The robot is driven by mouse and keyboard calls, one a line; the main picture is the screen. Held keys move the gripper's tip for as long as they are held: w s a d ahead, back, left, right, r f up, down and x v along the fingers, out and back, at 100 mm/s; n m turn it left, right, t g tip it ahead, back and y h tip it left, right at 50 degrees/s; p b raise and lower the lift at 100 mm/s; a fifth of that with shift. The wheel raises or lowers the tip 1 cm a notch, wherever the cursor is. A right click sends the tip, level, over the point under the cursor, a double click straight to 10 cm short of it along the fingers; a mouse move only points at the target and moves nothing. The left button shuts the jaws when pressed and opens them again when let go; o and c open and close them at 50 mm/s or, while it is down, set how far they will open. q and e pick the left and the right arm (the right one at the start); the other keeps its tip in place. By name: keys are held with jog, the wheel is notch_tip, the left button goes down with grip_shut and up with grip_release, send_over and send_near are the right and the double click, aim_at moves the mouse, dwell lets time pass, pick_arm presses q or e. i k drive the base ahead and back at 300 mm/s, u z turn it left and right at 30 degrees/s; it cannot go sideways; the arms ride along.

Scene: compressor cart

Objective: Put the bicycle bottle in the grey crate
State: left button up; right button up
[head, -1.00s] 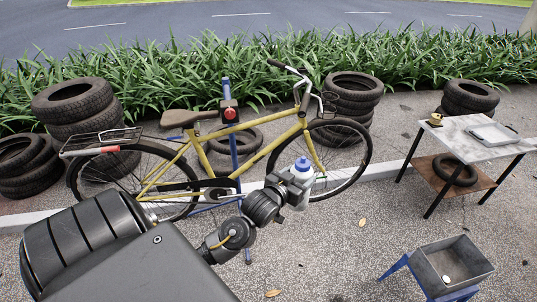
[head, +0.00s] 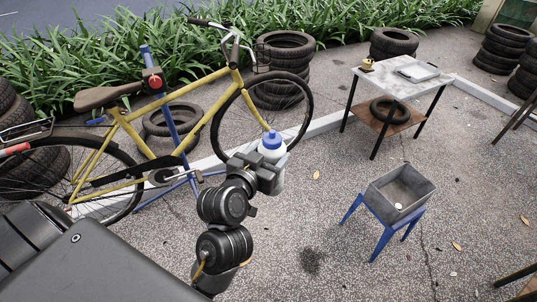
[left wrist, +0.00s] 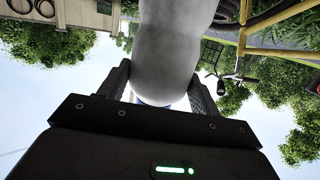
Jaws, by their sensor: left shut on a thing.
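The bicycle bottle (head: 273,160) is white with a blue cap and is upright in my left gripper (head: 268,172), in front of the yellow bicycle's front wheel. In the left wrist view the bottle (left wrist: 172,45) fills the space between the two fingers (left wrist: 160,85), which are shut on it. The grey crate (head: 380,190) sits on a blue-legged stand to the right of the gripper, apart from the bottle. A small pale round thing (head: 399,206) lies inside the crate. My right gripper is not in view.
The yellow bicycle (head: 185,95) stands on a blue repair stand at the left. A marble-topped table (head: 385,88) with a tray stands behind the crate. Tyre stacks (head: 281,62) line the hedge. Open paving lies between gripper and crate.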

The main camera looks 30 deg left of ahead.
aim_at(411, 197)
jog(key=z, duration=0.2)
jog(key=i, duration=0.55)
jog(key=z, duration=0.65)
jog(key=i, duration=1.55)
jog(key=u, duration=0.05)
